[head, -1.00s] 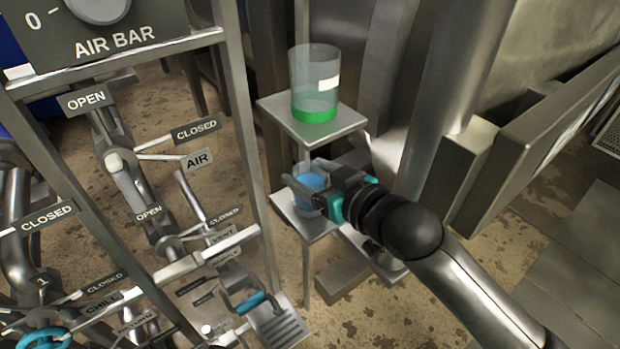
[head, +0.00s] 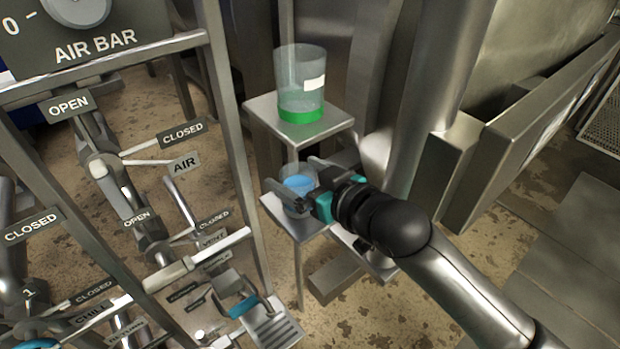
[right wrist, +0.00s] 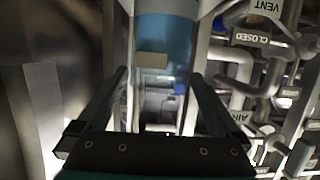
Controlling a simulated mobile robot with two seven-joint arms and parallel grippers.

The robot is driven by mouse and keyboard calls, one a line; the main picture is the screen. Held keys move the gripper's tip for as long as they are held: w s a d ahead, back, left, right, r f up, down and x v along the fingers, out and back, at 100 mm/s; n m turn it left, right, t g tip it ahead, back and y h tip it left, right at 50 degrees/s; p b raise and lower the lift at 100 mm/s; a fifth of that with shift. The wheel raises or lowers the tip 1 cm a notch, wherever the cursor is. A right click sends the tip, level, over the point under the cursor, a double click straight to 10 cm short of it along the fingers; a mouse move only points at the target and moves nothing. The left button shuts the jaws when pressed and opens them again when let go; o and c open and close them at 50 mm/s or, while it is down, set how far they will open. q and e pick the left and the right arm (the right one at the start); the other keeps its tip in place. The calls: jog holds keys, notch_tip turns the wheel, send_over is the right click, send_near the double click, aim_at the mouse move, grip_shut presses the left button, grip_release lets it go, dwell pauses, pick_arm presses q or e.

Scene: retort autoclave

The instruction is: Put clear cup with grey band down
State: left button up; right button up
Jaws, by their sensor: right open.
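A small clear cup with blue in it (head: 299,184) stands on the lower metal shelf (head: 310,229) of a small stand in the head view. I cannot make out a grey band on it. My right gripper (head: 292,176) is open, with one finger on each side of this cup. In the right wrist view a blue cylinder with a pale label (right wrist: 165,40) shows beyond and between the two open fingers of the gripper (right wrist: 161,80). Whether the fingers touch the cup, I cannot tell. My left gripper is not in view.
A larger clear cup with a green band (head: 301,85) stands on the upper shelf (head: 335,122), just above my right gripper. A frame of pipes and labelled valve levers (head: 165,133) fills the left. A metal column and panel (head: 520,150) stand at the right.

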jog(key=shift+s+d+r, duration=0.15)
jog(key=shift+s+d, duration=0.05)
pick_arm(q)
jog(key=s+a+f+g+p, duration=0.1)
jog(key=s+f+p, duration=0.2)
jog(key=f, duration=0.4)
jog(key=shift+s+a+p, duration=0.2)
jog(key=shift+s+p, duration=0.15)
pick_arm(e)
jog(key=v, duration=1.1)
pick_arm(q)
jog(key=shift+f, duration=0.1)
pick_arm(e)
jog(key=shift+s+d, duration=0.15)
